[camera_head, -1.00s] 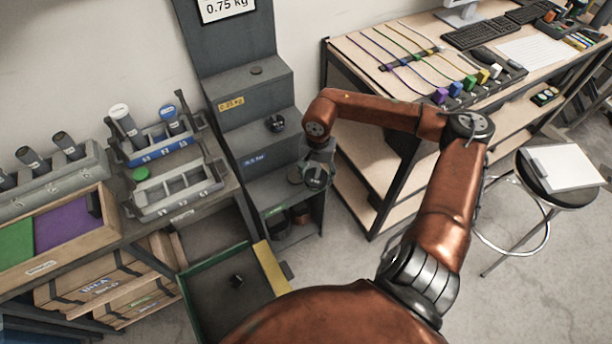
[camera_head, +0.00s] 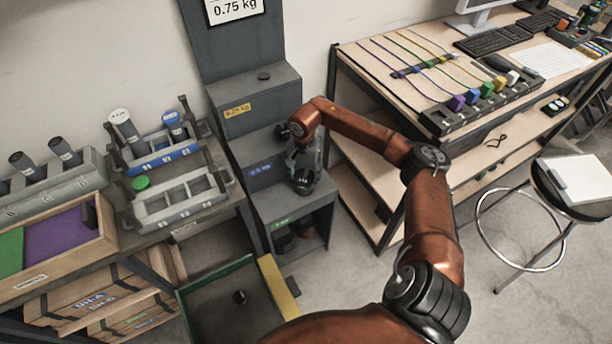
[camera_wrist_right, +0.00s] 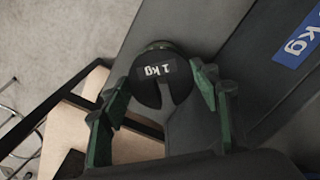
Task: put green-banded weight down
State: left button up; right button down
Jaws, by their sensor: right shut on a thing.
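A dark round weight (camera_wrist_right: 155,88) marked 1 kg sits between the fingers of my right gripper (camera_wrist_right: 160,100) in the wrist view, with a greenish edge at its far side. In the head view my right gripper (camera_head: 303,182) points down over the lowest step (camera_head: 320,197) of a grey stepped stand, the step with a green label on its front. The gripper is shut on the weight. I cannot tell whether the weight touches the step. My left gripper is not in view.
A wooden bench (camera_head: 362,110) rises close on the right. A green-and-yellow-edged tray (camera_head: 215,275) lies below the stand, and a shelf with racks is at left.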

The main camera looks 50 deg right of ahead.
aim_at(304, 181)
notch_tip(304, 181, down, 2)
jog(key=shift+w+f+b, duration=0.1)
jog(key=shift+f+b, duration=0.1)
jog(key=shift+b, duration=0.15)
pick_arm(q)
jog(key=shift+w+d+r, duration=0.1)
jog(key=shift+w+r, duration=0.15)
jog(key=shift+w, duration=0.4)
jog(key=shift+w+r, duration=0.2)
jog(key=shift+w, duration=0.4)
pick_arm(e)
jog(key=shift+f, duration=0.3)
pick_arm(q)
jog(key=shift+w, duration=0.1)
pick_arm(e)
jog(key=shift+f, duration=0.1)
jog(key=c, duration=1.2)
grip_release()
jog(key=shift+f, duration=0.15)
jog(key=o, duration=0.5)
jog(key=shift+c, duration=0.2)
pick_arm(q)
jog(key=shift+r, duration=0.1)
